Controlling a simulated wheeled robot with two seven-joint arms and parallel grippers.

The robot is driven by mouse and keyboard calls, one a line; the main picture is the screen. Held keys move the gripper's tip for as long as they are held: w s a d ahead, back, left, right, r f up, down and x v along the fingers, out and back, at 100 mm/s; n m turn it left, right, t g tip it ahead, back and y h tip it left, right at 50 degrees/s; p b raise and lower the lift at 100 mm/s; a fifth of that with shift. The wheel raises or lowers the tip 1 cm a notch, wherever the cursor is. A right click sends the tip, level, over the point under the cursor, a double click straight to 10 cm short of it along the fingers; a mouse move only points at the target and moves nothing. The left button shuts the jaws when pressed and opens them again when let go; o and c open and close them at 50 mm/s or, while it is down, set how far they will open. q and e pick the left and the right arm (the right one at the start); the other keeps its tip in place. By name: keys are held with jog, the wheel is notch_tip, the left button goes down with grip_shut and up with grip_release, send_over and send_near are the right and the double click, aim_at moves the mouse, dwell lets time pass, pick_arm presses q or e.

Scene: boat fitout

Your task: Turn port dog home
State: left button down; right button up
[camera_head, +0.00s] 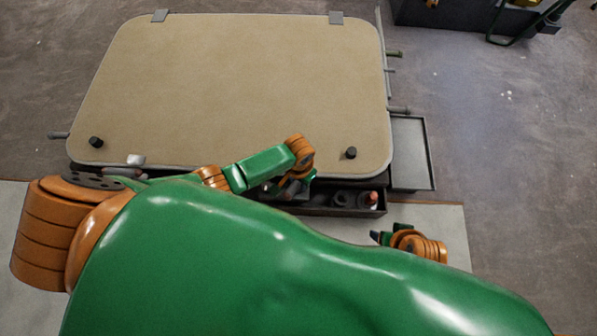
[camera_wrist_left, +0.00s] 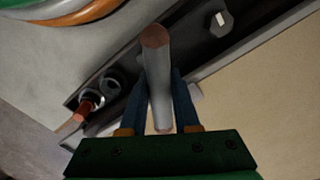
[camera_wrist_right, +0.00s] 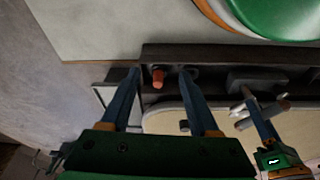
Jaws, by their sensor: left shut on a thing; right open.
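My left gripper (camera_head: 285,187) is at the near edge of a large beige panel (camera_head: 240,85), over a dark tray. In the left wrist view its fingers (camera_wrist_left: 160,90) are shut on a grey rod (camera_wrist_left: 157,72) with a reddish-brown end. I cannot tell whether the rod is the port dog. Two black knobs stand on the panel's near corners, one left (camera_head: 96,141) and one right (camera_head: 350,153). My right gripper (camera_head: 376,237) is open and empty, right of the tray; its spread fingers show in the right wrist view (camera_wrist_right: 159,75).
The dark tray (camera_head: 318,210) holds several small round items and a red-topped one (camera_head: 371,199). A grey side shelf (camera_head: 412,150) stands right of the panel. Grey pegs (camera_head: 398,110) stick out from the panel's right side.

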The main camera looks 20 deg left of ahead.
pick_arm(q)
jog(key=n+p, duration=0.2)
jog(key=n, duration=0.2)
jog(key=shift+r+n, duration=0.1)
jog(key=shift+n, duration=1.5)
jog(key=shift+n+p, duration=0.45)
jog(key=shift+n, duration=1.25)
pick_arm(e)
jog(key=s+f, duration=0.3)
jog(key=f, duration=0.3)
jog(key=shift+d+f+g, duration=0.3)
jog(key=shift+d+f, duration=0.1)
pick_arm(q)
jog(key=shift+n, duration=0.3)
pick_arm(e)
jog(key=shift+s+f, duration=0.1)
jog(key=shift+s, duration=0.05)
pick_arm(q)
jog(key=c, duration=0.5)
grip_release()
jog(key=shift+c, duration=0.2)
